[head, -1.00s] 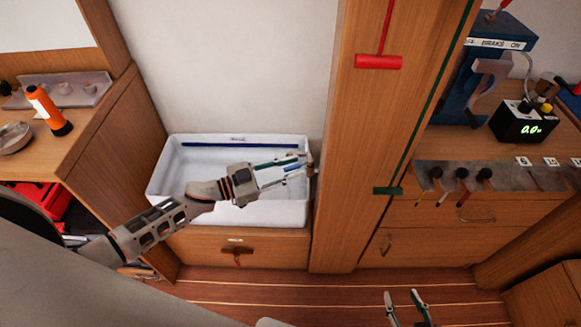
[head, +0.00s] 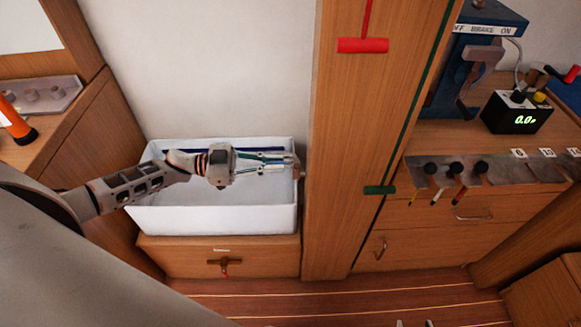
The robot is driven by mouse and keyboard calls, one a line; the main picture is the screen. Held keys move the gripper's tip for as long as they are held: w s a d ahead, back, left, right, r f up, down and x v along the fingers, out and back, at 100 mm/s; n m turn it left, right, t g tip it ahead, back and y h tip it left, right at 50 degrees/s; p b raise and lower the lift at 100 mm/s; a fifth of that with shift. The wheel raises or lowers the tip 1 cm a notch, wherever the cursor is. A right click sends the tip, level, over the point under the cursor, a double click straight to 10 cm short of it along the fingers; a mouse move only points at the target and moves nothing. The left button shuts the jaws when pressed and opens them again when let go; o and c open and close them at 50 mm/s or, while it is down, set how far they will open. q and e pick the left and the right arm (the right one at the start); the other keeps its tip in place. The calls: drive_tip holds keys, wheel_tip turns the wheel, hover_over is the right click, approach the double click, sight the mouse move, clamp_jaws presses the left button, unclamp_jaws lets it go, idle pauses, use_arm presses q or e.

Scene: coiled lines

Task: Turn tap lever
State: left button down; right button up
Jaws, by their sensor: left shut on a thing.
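A brown T-shaped lever with a red tip (head: 225,263) is on the wooden front below the white basin, under a small label. Its crossbar lies roughly level. My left gripper (head: 291,162) is above the basin, near its right wall, well above and right of this lever. It is shut on a small pale brown piece at its fingertips, mostly hidden by the fingers; I cannot tell what it is. My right gripper (head: 414,324) shows only its two separated fingertips at the bottom edge. It looks open and empty.
The white basin (head: 215,220) sits on the wooden cabinet. A wooden post (head: 345,130) with a red bar (head: 363,45) and a green bar (head: 379,190) stands to its right. The right counter carries a black display box (head: 516,113). The floor in front is clear.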

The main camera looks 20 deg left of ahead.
use_arm(q)
drive_tip(key=shift+f, duration=0.1)
drive_tip(key=c, duration=2.1)
unclamp_jaws()
drive_tip(key=shift+a, duration=0.15)
drive_tip(key=v, duration=1.1)
drive_tip(key=shift+a, duration=0.4)
use_arm(e)
drive_tip(key=shift+w+d+r, duration=0.15)
drive_tip(key=shift+w, duration=0.1)
use_arm(q)
drive_tip(key=shift+s+d, duration=0.1)
